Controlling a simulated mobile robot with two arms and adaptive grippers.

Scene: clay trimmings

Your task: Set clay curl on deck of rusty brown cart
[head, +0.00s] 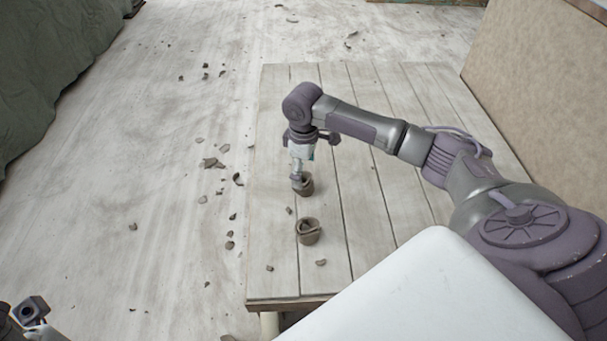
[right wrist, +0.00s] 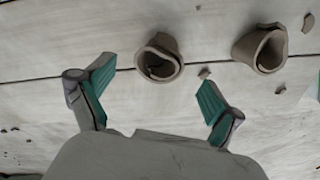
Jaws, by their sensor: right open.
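Two grey-brown clay curls are on the pale plank table: one (head: 306,188) right by my right gripper, the other (head: 309,234) nearer the table's front edge. My right gripper (head: 298,184) points down at the farther curl and partly covers it. In the right wrist view my right gripper (right wrist: 156,82) is open and empty, with one curl (right wrist: 160,60) just beyond the gap between its green-padded fingers. The second curl (right wrist: 261,50) lies to the right there. Part of my left gripper (head: 32,309) shows at the lower left corner; its fingers are unclear. I cannot make out a rusty brown cart.
The plank table (head: 385,125) has free room behind and right of the curls. Small clay scraps (head: 321,262) lie near its front, with several more on the floor. A tan panel (head: 540,90) stands at the right, and dark green cloth (head: 55,60) hangs at the left.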

